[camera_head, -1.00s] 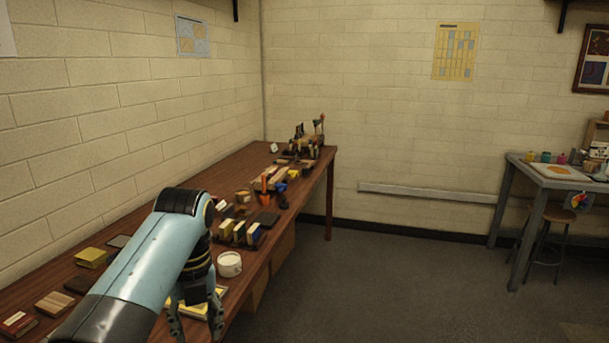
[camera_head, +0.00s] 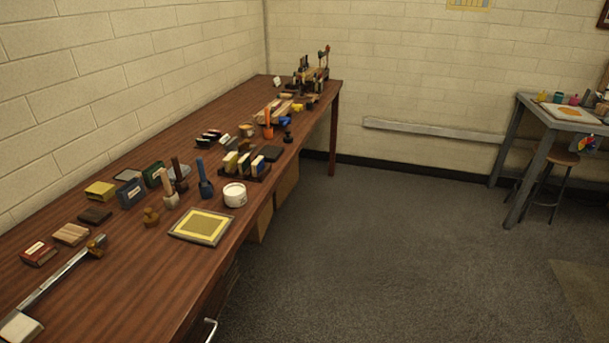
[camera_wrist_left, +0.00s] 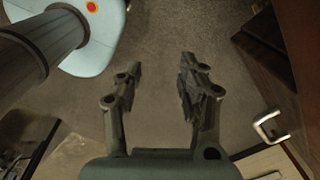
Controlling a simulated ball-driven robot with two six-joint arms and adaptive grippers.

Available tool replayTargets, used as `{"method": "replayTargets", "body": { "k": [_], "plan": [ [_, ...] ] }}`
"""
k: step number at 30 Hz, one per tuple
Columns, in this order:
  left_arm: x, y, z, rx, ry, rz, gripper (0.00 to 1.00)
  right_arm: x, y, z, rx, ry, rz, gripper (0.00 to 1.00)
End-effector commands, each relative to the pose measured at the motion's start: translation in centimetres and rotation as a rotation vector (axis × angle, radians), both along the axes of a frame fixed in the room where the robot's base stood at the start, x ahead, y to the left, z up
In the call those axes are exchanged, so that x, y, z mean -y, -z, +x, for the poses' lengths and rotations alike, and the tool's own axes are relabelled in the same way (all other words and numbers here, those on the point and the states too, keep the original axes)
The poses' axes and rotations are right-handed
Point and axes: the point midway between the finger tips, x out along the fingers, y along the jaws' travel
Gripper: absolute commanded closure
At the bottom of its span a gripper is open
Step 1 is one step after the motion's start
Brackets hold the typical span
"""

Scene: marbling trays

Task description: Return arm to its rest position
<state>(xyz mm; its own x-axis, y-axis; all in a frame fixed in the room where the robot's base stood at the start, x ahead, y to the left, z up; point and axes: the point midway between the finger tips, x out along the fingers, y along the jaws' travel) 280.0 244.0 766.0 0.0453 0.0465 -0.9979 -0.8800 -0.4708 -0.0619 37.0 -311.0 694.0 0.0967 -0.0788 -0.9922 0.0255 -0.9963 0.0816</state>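My left gripper (camera_wrist_left: 160,90) shows in the left wrist view with its two dark fingers spread apart. Nothing is between the fingers; grey floor (camera_wrist_left: 152,115) lies behind them. The wooden front of the workbench with a metal drawer handle (camera_wrist_left: 272,128) is to the right of the gripper in that view. A light-blue part of my own body (camera_wrist_left: 88,45) is at the upper left. Neither arm nor gripper shows in the head view now. My right gripper is in neither view.
The long wooden bench (camera_head: 120,280) along the left wall carries stamps, blocks, a white tub (camera_head: 235,195) and a yellow framed screen (camera_head: 202,226). A handle (camera_head: 210,330) sticks out at its front. Open floor (camera_head: 400,260) lies to the right, before a table (camera_head: 530,140) and stool (camera_head: 552,165).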

Motion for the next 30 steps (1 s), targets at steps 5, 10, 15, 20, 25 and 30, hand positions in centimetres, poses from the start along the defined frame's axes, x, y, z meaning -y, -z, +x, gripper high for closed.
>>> {"method": "replayTargets", "body": {
  "k": [5,10,15,20,25,30],
  "plan": [
    [-2.6,4.8,-10.8,0.036,-0.453,-0.017,0.60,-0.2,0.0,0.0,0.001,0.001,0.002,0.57],
    [-4.8,6.7,-18.9,0.076,-0.802,-0.033,0.60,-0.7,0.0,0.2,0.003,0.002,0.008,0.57],
    [-6.3,8.4,-24.3,0.117,-1.057,-0.054,0.60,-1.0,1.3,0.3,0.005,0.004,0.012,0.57],
    [-6.2,13.1,-24.1,0.114,-1.050,-0.053,0.60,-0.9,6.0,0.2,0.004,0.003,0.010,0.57],
    [-6.2,18.6,-24.2,0.112,-1.048,-0.050,0.60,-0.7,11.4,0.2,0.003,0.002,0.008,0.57],
    [-6.2,25.3,-24.5,0.106,-1.047,-0.048,0.60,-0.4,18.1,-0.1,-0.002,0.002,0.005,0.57]
  ]
}}
